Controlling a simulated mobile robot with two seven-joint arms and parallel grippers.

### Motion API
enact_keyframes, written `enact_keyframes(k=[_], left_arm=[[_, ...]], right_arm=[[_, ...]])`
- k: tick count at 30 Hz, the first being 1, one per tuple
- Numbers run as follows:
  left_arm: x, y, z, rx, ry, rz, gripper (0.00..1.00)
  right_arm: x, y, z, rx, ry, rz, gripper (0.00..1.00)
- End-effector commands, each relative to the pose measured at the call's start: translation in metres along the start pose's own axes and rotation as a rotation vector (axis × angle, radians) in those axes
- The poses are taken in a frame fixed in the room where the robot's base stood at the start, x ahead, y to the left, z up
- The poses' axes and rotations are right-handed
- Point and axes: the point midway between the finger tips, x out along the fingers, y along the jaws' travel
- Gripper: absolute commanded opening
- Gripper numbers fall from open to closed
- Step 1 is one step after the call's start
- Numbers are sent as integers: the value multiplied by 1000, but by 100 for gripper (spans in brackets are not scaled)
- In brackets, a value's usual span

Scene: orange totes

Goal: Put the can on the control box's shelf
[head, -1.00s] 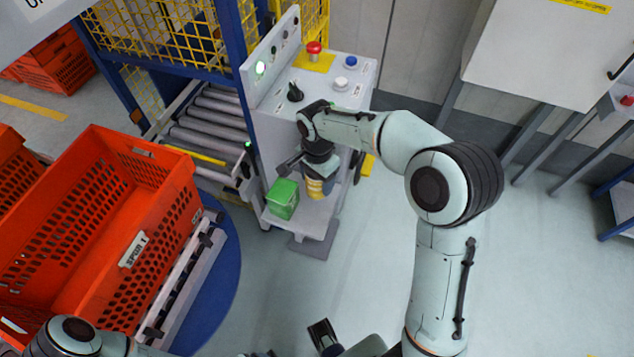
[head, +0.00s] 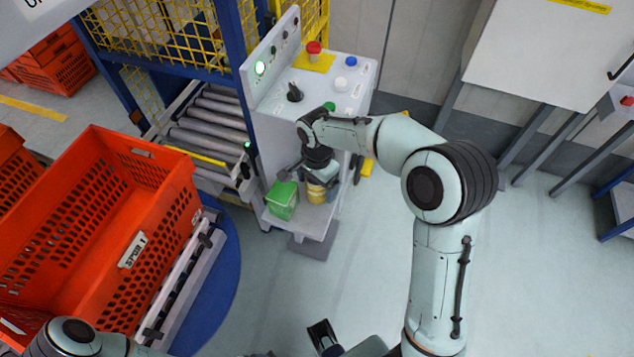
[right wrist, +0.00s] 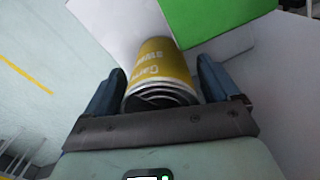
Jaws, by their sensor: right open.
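The yellow can (head: 318,192) stands on the lower shelf (head: 300,223) of the white control box (head: 340,85), just right of a green box. In the right wrist view the can (right wrist: 164,70) sits between the two blue fingers of my right gripper (right wrist: 162,85), with its dark end toward the gripper. The fingers are open, one on each side of the can, and a small gap shows on at least the right side. In the head view my right gripper (head: 318,175) is over the can and hides its upper part.
The green box (head: 282,200) stands close beside the can; it also shows in the right wrist view (right wrist: 205,18). The box's top carries a red button (head: 313,48) and other controls. A roller conveyor (head: 208,125) and an orange tote (head: 100,230) are to the left. Floor on the right is open.

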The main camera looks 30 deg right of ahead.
Motion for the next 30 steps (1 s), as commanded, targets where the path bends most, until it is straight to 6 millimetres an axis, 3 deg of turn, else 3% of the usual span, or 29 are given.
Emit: enact_keyframes(k=[12,18,30], left_arm=[[-11,4,-1,1,4,1,93],[-16,6,-2,2,6,2,93],[-17,7,-2,2,6,2,93]], right_arm=[[-82,-1,0,0,2,-7,89],[-112,-1,0,0,1,-4,89],[-121,0,0,0,0,-1,89]])
